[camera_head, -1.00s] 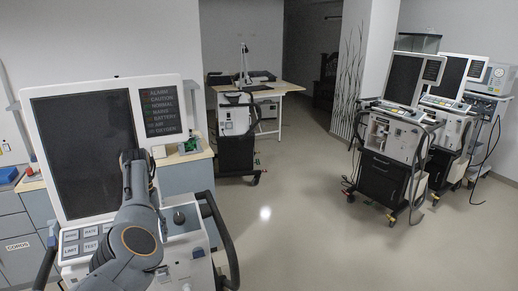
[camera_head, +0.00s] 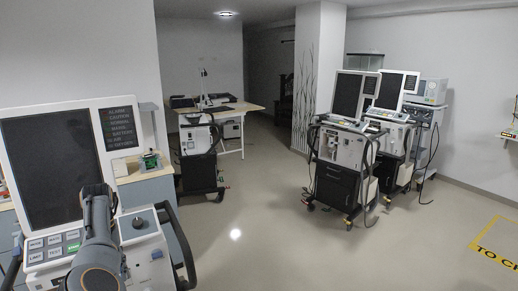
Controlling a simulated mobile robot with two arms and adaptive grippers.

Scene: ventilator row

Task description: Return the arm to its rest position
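My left arm (camera_head: 98,245) comes in at the bottom left. Its grey links reach up in front of the near ventilator (camera_head: 122,172), overlapping its dark screen (camera_head: 45,165) and part of its control panel. I cannot make out the fingers of my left gripper; the arm's own links cover that area. Whether the arm touches the ventilator cannot be told. The panel has several buttons, one lit green (camera_head: 73,247), and a dark knob (camera_head: 138,222). My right arm and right gripper are out of view.
A black side handle (camera_head: 181,245) sticks out from the near ventilator. A cart (camera_head: 199,160) and table (camera_head: 240,106) stand at the back. More ventilator carts (camera_head: 340,165) stand at the right. The floor between is clear, with yellow floor marking (camera_head: 490,240) at the far right.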

